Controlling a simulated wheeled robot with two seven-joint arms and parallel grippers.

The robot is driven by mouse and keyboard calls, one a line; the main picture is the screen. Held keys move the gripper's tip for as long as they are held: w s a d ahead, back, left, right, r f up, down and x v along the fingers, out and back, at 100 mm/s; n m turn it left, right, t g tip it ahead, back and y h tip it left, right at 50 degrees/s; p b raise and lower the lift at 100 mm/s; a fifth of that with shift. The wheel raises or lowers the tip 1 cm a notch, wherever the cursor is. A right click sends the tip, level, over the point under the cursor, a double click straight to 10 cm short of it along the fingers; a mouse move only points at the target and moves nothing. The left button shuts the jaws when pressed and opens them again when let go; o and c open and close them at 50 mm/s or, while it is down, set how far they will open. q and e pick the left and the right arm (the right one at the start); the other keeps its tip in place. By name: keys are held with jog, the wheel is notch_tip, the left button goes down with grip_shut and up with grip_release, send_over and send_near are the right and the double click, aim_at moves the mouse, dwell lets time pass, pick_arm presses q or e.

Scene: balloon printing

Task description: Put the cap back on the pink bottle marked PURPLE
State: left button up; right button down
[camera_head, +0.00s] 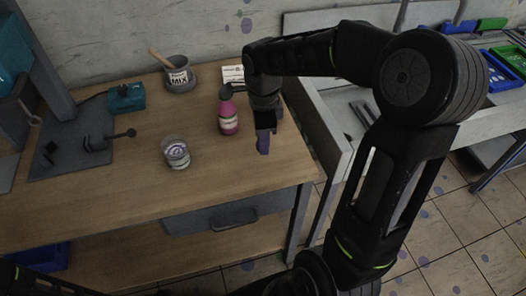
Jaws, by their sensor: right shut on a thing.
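The pink bottle (228,122) stands upright on the wooden table, with a pale label band; its marking is too small to read. Its top is partly hidden by a dark part beside my right wrist. My right gripper (265,131) points down just to the right of the bottle. It is shut on a small purple piece, which looks like the cap (263,144), held apart from the bottle. I cannot tell whether the cap touches the table. My left gripper is out of view.
A glass jar (177,155) with a label stands left of the bottle. A grey MIX cup (179,76) with a wooden stick, a white card (233,73), a teal box (126,98) and a dark stand (75,150) are behind and left. The front of the table (110,210) is clear.

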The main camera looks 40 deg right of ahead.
jog(key=shift+r, duration=1.5)
jog(key=shift+w+a+f+n, duration=0.15)
jog(key=shift+w+a+n, duration=0.2)
jog(key=shift+n, duration=0.25)
jog(key=w+a+f+n, duration=0.1)
jog(key=w+a+n, duration=0.2)
jog(key=n, duration=0.3)
jog(key=w+a+f+n, duration=0.2)
jog(key=w+a+n, duration=0.1)
jog(key=n, duration=0.4)
jog(key=w+a+f+n, duration=0.1)
jog(key=w+a+n, duration=0.2)
jog(key=a+n, duration=0.2)
jog(key=shift+f+n, duration=0.15)
jog(key=shift+n, duration=1.05)
jog(key=shift+w+a+f+n, duration=0.25)
jog(key=shift+a+n, duration=0.2)
jog(key=shift+n, duration=0.55)
